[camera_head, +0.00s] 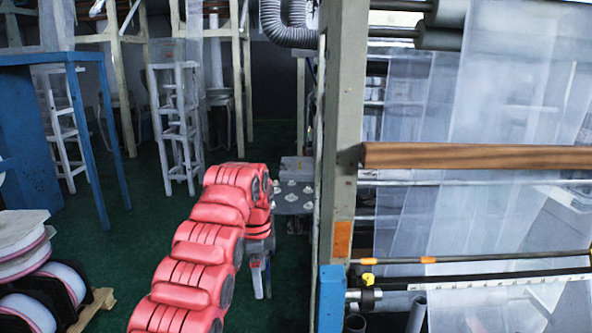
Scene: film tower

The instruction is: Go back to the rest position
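My red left arm reaches up from the bottom of the head view and bends down at its far end. My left gripper (261,278) hangs below that bend, pointing down, partly hidden behind the arm. Its dark grey fingers are small and I cannot tell whether they are open or shut. I see nothing held in it. My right gripper is not in view.
A film machine frame (340,150) with film sheets (480,110), a wooden bar (470,157) and rollers stands close on the right. Film rolls (35,285) sit at lower left. A blue frame (90,150) stands left. Green floor (130,250) lies between.

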